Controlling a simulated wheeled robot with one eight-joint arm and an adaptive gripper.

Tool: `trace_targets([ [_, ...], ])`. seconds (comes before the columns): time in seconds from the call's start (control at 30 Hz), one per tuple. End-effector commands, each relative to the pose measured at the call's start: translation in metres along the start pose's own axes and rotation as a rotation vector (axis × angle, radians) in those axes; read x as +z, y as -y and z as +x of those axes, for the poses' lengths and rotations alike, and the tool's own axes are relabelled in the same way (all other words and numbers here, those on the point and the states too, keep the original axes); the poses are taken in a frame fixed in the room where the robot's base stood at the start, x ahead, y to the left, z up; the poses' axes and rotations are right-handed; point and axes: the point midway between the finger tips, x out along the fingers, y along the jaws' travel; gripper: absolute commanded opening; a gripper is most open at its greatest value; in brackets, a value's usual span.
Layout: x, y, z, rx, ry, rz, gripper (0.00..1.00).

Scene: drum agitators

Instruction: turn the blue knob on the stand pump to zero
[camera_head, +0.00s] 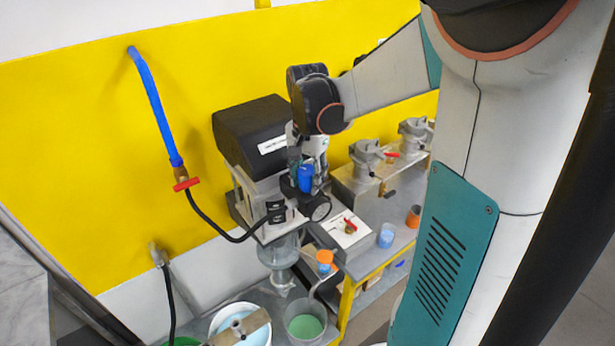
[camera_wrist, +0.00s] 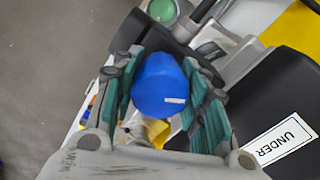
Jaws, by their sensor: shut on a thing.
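The blue knob (camera_wrist: 158,90) sits between the two green-padded fingers of my gripper (camera_wrist: 160,95) in the wrist view. The fingers are closed on its sides, and a small white mark shows on its face near the lower right. In the head view the blue knob (camera_head: 306,178) shows at the front of the stand pump (camera_head: 262,135), which has a black cover with a white label. My gripper (camera_head: 303,172) reaches down to the knob from above, and my wrist hides part of the pump.
A blue hose with a red valve handle (camera_head: 186,184) hangs on the yellow wall at left. Buckets (camera_head: 305,322) stand below the pump. A bench with metal fixtures (camera_head: 367,155) and cups (camera_head: 387,236) is at right.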

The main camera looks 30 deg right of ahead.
Motion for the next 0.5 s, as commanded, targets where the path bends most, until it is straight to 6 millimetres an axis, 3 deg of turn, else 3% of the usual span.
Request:
trace_targets([
  [0.27, -0.0001, 0.0003, 0.0011, 0.0, 0.0, -0.123, 0.16],
  [0.5, 0.0001, 0.0001, 0.0016, -0.001, 0.0, -0.33, 0.16],
])
